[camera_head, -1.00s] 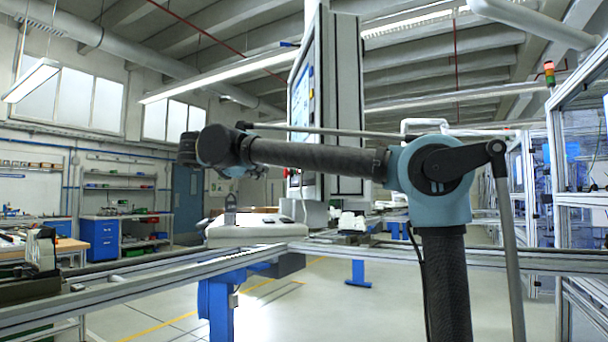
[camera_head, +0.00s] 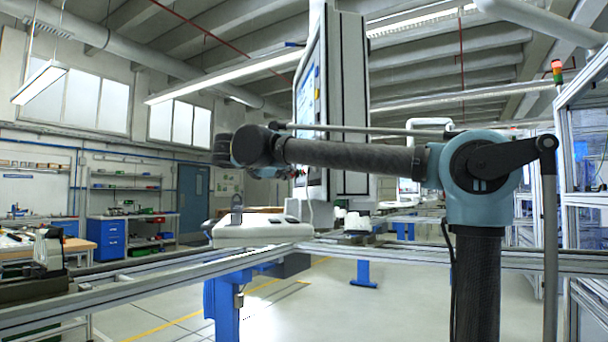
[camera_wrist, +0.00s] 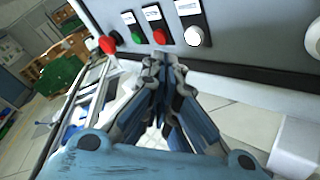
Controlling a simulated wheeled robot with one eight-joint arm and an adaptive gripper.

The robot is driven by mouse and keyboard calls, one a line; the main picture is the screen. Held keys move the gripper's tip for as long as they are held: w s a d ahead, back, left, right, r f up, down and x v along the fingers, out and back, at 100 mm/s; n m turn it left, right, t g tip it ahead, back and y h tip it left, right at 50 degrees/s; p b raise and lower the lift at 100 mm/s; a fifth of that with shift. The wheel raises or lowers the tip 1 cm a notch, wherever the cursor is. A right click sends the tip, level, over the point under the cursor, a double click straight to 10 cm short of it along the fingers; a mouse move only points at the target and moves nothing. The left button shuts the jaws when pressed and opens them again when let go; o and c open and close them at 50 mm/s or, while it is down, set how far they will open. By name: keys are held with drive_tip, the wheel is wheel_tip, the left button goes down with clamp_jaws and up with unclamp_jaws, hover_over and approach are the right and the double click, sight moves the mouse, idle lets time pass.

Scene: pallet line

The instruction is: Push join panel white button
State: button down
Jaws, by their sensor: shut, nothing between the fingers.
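The white button (camera_wrist: 194,36) shows in the wrist view at the right end of a row on the grey join panel (camera_wrist: 240,25). A red button (camera_wrist: 159,37) and a green button (camera_wrist: 137,38) sit to its left, each below a dark label plate. My gripper (camera_wrist: 163,62) is shut and empty, with its tips below the row, nearest the red button and left of the white one. I cannot tell whether the tips touch the panel.
A red knob (camera_wrist: 110,43) juts out at the panel's left corner. Green crates (camera_wrist: 58,75) stand at left in the wrist view.

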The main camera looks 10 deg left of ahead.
drive_tip(key=shift+w+d, duration=0.2)
drive_tip(key=shift+d, duration=0.3)
drive_tip(key=shift+w+d, duration=0.15)
drive_tip(key=shift+d, duration=0.3)
idle(0.6)
drive_tip(key=shift+d, duration=0.2)
drive_tip(key=shift+s+d, duration=0.1)
drive_tip(key=shift+d, duration=0.05)
drive_tip(key=shift+d, duration=0.45)
idle(1.1)
drive_tip(key=shift+a, duration=0.1)
drive_tip(key=shift+s+a, duration=0.15)
drive_tip(key=shift+a, duration=0.6)
